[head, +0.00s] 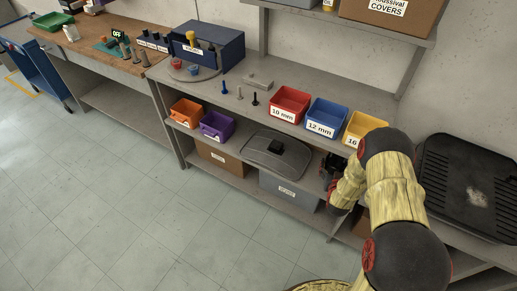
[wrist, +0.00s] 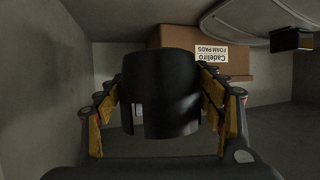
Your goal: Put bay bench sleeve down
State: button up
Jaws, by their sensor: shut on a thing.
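A dark, hollow, open-ended cylinder, which I take to be the sleeve (wrist: 162,95), sits between the fingers of my gripper (wrist: 165,108) in the wrist view. The yellow-padded fingers are shut on it from both sides. In the head view my gripper (head: 334,166) is a dark shape at the bench's lower shelf level, below the blue 12 mm bin. My arm covers part of it, and I cannot make out the sleeve there. In the wrist view a floor or shelf surface shows around the sleeve, but I cannot tell whether they touch.
A cardboard box labelled foam pads (wrist: 230,62) stands behind the sleeve. A grey seat shell (head: 275,155) with a black block lies on the shelf left of my gripper. Red (head: 289,104), blue (head: 326,118) and yellow (head: 360,128) bins stand above. A black ribbed tray (head: 465,185) is at right.

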jog(key=shift+w+d+f, duration=0.1)
jog(key=shift+w+d, duration=0.1)
jog(key=shift+d, duration=0.2)
notch_tip(320, 180, down, 10)
jog(key=b, duration=0.3)
jog(key=shift+b, duration=0.4)
jog(key=o, duration=0.7)
jog(key=shift+s+f, duration=0.1)
jog(key=shift+f, duration=0.05)
jog(key=o, duration=0.4)
jog(key=shift+c, duration=0.2)
jog(key=shift+o, duration=0.4)
